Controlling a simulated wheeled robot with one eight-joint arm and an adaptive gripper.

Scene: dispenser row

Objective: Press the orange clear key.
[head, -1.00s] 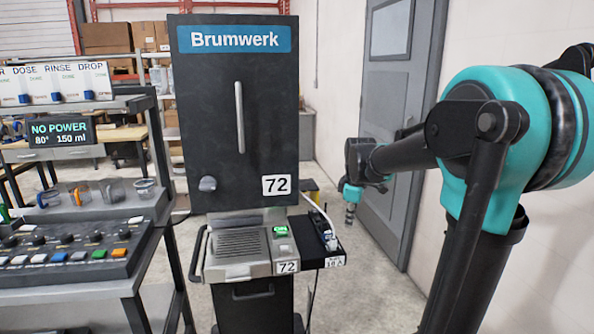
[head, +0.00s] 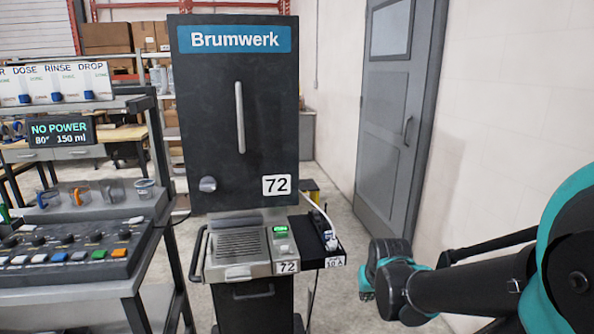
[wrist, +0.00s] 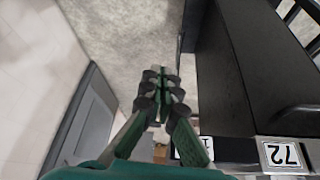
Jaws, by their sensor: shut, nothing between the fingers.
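An orange key (head: 121,252), which I take for the clear key, sits at the right end of the lower row of keys on the dark control panel (head: 70,268) at the left in the head view. A green and a blue key are to its left. My gripper (wrist: 158,85) is shut and empty in the wrist view. In the head view my arm's teal end is at the right, far from the panel, with the Brumwerk machine (head: 240,110) between them. The fingertips cannot be made out there. The panel is not seen in the wrist view.
A small display (head: 60,131) reads NO POWER, 80°, 150 ml. Several cups stand on the shelf above the panel. A power strip (head: 322,232) with a white cable is right of the machine. A grey door (head: 385,110) is behind. Open floor lies right of the machine.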

